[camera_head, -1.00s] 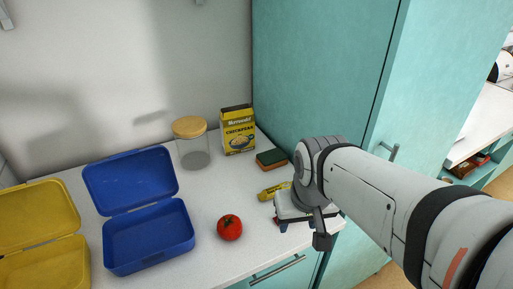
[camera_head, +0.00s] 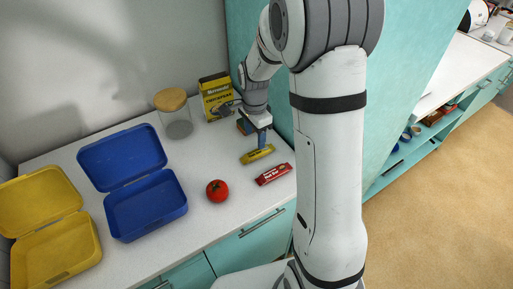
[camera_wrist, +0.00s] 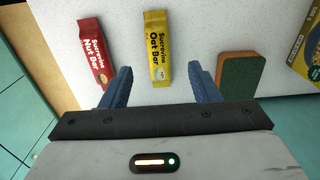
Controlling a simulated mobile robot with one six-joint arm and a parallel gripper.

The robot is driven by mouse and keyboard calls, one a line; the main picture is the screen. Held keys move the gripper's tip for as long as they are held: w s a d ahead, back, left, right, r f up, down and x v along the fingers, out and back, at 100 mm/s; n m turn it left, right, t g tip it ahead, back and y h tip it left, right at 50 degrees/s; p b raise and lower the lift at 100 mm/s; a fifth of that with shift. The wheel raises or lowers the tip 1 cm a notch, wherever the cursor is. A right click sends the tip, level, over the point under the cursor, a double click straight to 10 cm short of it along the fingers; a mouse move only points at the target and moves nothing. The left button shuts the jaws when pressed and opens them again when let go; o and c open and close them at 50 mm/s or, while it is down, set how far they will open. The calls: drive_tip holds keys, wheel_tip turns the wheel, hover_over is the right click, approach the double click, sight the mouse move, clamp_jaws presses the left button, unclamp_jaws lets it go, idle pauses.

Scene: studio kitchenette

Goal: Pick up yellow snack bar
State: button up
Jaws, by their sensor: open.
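The yellow snack bar (camera_head: 257,154) lies flat on the white counter. In the wrist view the yellow bar (camera_wrist: 157,48), labelled Oat Bar, points lengthwise toward my gripper, ahead of and between the two fingers. My gripper (camera_wrist: 160,84) is open and empty, with blue fingers spread wide. In the head view my gripper (camera_head: 261,138) is just behind the yellow bar, close above it. I cannot tell the exact height gap.
A red nut bar (camera_head: 273,174) lies nearby, in front of the yellow bar. Open blue (camera_head: 147,207) and yellow (camera_head: 56,252) lunch boxes are at left.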

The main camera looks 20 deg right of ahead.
sight(258, 151)
drive_tip(key=f, duration=0.2)
drive_tip(key=f+p, duration=0.1)
drive_tip(key=f, duration=0.1)
drive_tip(key=d+f+p, duration=0.1)
drive_tip(key=f, duration=0.1)
drive_tip(key=shift+f, duration=0.65)
drive_tip(key=shift+c, duration=0.4)
drive_tip(key=c, duration=1)
